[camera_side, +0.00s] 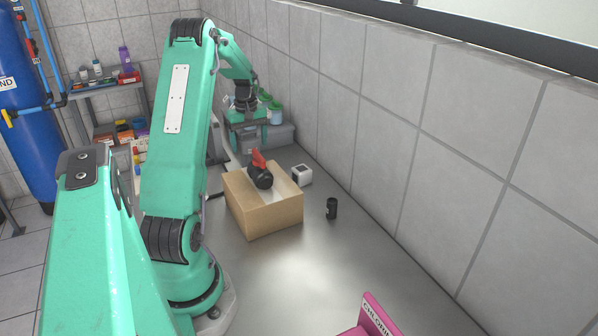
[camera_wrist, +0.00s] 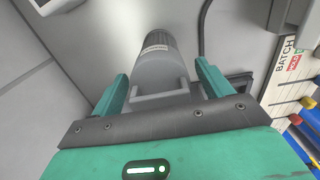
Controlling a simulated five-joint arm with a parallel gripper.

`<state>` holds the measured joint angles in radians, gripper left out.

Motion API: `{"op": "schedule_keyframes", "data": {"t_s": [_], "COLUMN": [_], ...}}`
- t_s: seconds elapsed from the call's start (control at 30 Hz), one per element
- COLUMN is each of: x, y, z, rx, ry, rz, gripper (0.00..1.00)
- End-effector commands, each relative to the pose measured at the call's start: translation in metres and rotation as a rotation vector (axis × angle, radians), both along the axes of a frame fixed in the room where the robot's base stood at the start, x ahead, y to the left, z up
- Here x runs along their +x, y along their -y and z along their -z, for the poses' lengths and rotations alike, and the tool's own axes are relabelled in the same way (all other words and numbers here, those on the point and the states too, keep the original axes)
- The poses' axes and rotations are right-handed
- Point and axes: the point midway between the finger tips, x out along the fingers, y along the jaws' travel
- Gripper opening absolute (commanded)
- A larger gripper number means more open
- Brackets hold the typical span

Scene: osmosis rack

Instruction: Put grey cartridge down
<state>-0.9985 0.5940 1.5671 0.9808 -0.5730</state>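The grey cartridge (camera_wrist: 158,68) shows in the wrist view, with a dark ribbed far end and a small white label. The cartridge points away from the palm. Whether its far end touches a surface is not clear. In the side view my arm reaches toward the back, and I cannot make out the cartridge there.
A cardboard box (camera_side: 268,217) holds a black and red item (camera_side: 260,170). A small white block (camera_side: 301,175) and a black cylinder (camera_side: 331,208) stand near the tiled wall. A pink holder (camera_side: 372,318) is at the front. A white BATCH panel (camera_wrist: 290,78) is at right.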

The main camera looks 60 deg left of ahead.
Motion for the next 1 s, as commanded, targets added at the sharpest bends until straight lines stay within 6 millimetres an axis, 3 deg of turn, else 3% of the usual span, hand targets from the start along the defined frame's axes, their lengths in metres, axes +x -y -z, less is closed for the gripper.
{"op": "schedule_keyframes", "data": {"t_s": [0.27,0.47,1.0], "x": [0.000,0.000,0.000], "y": [0.000,-0.001,-0.001], "z": [-0.004,-0.019,-0.101], "rx": [0.001,0.003,0.003], "ry": [0.001,0.002,0.002], "rz": [0.000,0.000,0.000], "gripper": [0.78,0.78,0.78]}}
